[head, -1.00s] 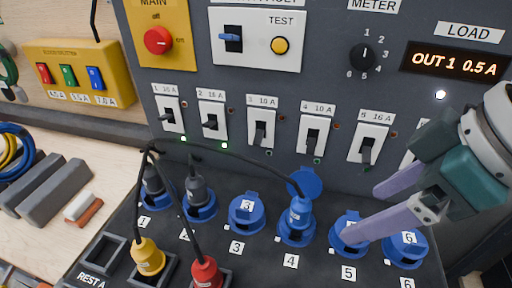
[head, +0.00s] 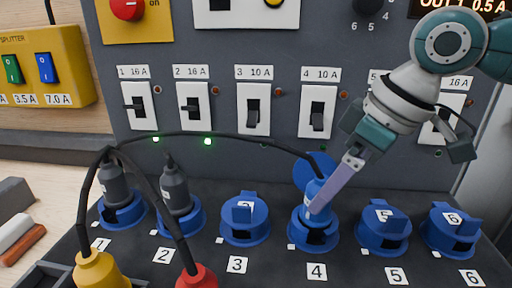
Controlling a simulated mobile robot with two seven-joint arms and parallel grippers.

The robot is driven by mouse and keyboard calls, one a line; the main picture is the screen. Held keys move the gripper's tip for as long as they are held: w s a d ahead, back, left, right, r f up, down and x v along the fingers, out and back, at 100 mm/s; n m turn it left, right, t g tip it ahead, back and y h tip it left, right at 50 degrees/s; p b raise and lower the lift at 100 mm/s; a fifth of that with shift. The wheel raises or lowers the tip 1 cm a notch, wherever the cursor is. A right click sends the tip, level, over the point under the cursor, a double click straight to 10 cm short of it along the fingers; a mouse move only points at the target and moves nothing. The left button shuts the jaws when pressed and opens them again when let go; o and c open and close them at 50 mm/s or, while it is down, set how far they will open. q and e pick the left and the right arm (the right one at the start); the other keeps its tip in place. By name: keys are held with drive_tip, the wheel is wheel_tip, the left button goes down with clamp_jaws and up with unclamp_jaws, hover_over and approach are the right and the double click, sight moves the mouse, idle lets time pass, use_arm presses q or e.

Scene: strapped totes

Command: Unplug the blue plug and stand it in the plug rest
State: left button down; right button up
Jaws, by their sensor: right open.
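The blue plug (head: 319,190) stands upright in socket 4 (head: 314,238), whose blue lid is flipped up behind it. A black cable runs left from its top. My right gripper (head: 322,200) reaches down from the upper right and is open. One lilac finger lies in front of the plug; the other finger is hidden, and I cannot tell contact. Part of the plug rest, a dark square frame (head: 50,277), shows at the bottom left edge. The yellow plug (head: 100,270) and the red plug (head: 197,278) are cut off at the bottom. My left gripper is not in view.
Grey plugs fill socket 1 (head: 116,187) and socket 2 (head: 176,190). Sockets 3 (head: 245,228), 5 (head: 383,235) and 6 (head: 451,232) have lids down. Breaker switches (head: 318,113) line the panel behind. The black cable (head: 235,139) arches across the sockets.

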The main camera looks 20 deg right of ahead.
sight(318, 223)
drive_tip(key=shift+x, duration=2.1)
drive_tip(key=shift+c, duration=0.4)
clamp_jaws()
drive_tip(key=shift+n, duration=0.4)
drive_tip(key=shift+n+g+y, duration=0.3)
drive_tip(key=shift+n+y, duration=0.1)
drive_tip(key=shift+n, duration=0.8)
drive_tip(key=shift+w+n+y+b, duration=0.1)
drive_tip(key=shift+n+y+b, duration=0.2)
drive_tip(key=shift+n+b, duration=0.45)
drive_tip(key=shift+n+g, duration=0.4)
drive_tip(key=shift+n, duration=0.35)
